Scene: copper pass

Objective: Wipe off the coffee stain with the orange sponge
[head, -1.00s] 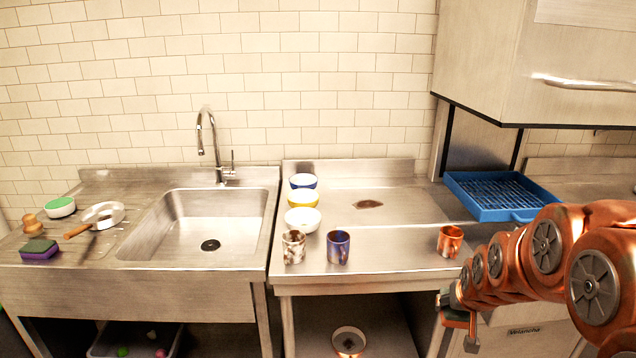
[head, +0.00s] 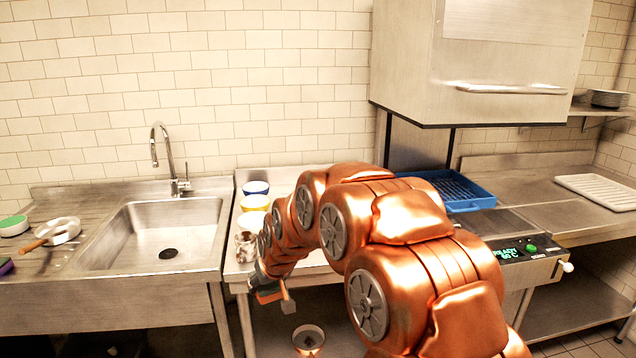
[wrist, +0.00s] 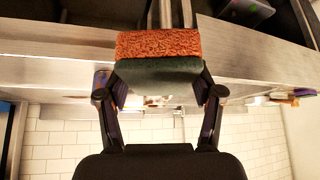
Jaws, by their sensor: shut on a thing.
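My gripper (head: 266,287) is in front of the counter's front edge, below the level of its top. It is shut on the orange sponge (head: 269,296). In the wrist view, the sponge (wrist: 158,44) has an orange face and a dark green scouring side, and my gripper (wrist: 160,77) has one finger on each side of it. The coffee stain is hidden in the current head view, where my arm covers most of the right counter (head: 242,275).
A marbled mug (head: 246,247), a yellow bowl (head: 254,203) and a blue-rimmed bowl (head: 256,188) stand left of my arm. The sink (head: 165,235) is further left. A blue rack (head: 455,190) sits behind at right. A pot (head: 308,338) stands on the lower shelf.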

